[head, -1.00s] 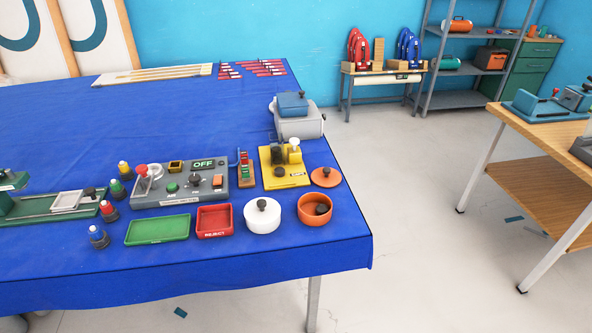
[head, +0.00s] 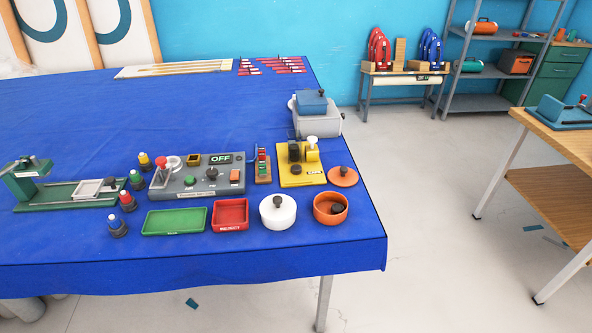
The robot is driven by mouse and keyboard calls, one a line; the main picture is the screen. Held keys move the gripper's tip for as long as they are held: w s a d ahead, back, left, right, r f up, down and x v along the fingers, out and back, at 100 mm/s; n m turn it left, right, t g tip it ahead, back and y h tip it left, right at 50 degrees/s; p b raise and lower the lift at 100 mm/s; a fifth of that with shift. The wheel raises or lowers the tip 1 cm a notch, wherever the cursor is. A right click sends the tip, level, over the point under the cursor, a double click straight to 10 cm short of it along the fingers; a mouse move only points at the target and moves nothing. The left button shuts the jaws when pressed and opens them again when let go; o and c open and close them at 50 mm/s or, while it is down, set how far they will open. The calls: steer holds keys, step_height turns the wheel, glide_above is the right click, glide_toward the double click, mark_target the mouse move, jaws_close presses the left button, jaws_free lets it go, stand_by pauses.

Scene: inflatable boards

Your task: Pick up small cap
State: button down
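I cannot tell for certain which thing is the small cap. A small dark cap-like piece (head: 338,209) lies inside the orange round bowl (head: 318,217) near the table's right front corner. Behind it lies a flat orange disc (head: 342,180) with a dark knob. A white round pot (head: 278,218) with a dark knob on top stands left of the bowl. My gripper is not in view.
The blue-covered table (head: 200,105) has wide free room at the back. A green tray (head: 174,221), a red tray (head: 230,215), a grey control box (head: 197,180) marked OFF and a yellow fixture (head: 301,172) crowd the front. A wooden table (head: 560,150) stands at right.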

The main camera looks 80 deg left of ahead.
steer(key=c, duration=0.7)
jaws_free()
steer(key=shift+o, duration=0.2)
